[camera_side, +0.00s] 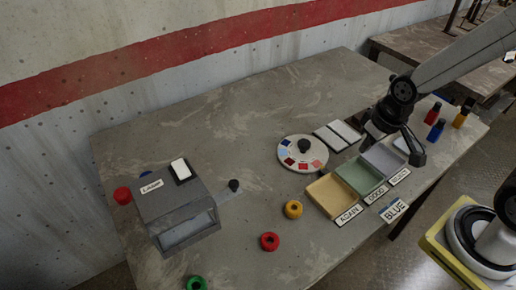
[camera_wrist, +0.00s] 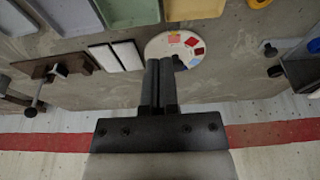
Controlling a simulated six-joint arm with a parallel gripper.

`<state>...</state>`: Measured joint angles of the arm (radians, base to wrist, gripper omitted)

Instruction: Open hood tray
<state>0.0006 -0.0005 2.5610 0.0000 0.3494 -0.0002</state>
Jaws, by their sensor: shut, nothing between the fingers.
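The hood is a grey box (camera_side: 172,212) with a label and a glassy front, at the left of the table in the side view. A flat arm with a black knob (camera_side: 234,186) sticks out from its right side. In the wrist view the hood (camera_wrist: 302,72) is cut off at the right edge, with the black knob (camera_wrist: 270,49) beside it. My gripper (camera_wrist: 159,66) is shut and empty, its fingers over the table near the round white palette. It is well apart from the hood and knob.
The palette with a dark knob (camera_side: 303,147) stands mid-table. Yellow, green and grey trays (camera_side: 327,194) line the front edge. A yellow ring (camera_side: 293,209), a red ring (camera_side: 270,241) and a green ring (camera_side: 197,283) lie near the hood. Small bottles (camera_side: 436,130) stand at right.

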